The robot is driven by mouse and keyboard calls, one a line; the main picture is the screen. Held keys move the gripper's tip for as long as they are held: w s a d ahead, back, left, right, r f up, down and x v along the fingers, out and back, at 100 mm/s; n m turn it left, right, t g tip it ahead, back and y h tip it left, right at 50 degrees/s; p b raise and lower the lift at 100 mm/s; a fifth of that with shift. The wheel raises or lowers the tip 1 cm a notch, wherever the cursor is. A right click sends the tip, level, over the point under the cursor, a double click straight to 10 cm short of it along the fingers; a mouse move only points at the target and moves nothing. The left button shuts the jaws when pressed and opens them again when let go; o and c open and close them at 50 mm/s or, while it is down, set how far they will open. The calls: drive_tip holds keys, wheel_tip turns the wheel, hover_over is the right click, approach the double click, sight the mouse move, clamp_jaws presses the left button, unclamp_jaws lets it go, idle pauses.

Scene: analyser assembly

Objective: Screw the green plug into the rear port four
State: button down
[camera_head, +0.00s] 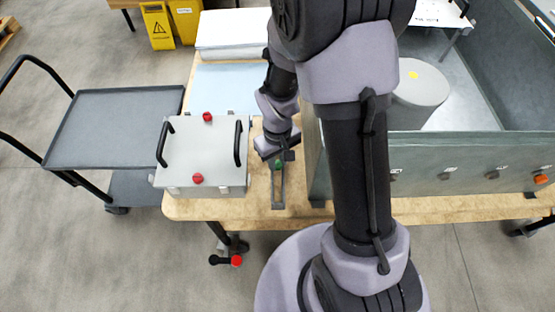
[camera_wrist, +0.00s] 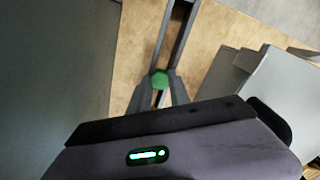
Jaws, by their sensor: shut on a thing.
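The green plug (camera_wrist: 159,79) is a small green hexagonal head between my fingertips in the wrist view. It also shows as a small green spot in the head view (camera_head: 278,164). My gripper (camera_wrist: 158,92) is shut on it. The plug is at a narrow dark slotted rack (camera_wrist: 179,30) on the wooden table; I cannot tell whether it rests in the slot or is lifted clear. The rack also shows in the head view (camera_head: 278,195). The large grey analyser housing (camera_head: 460,150) has a row of ports on its front wall; my arm hides part of that wall. I cannot make out port four.
A light grey box with black handles and red knobs (camera_head: 203,150) stands close to the left of the rack. An orange plug (camera_head: 541,179) sits at the housing's right end. A grey cart (camera_head: 112,125) stands left of the table. A grey cylinder (camera_head: 418,95) stands inside the housing.

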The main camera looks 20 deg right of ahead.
sight(277, 164)
drive_tip(key=shift+r+p, duration=2.85)
drive_tip(key=shift+r, duration=0.75)
drive_tip(key=shift+f, duration=0.1)
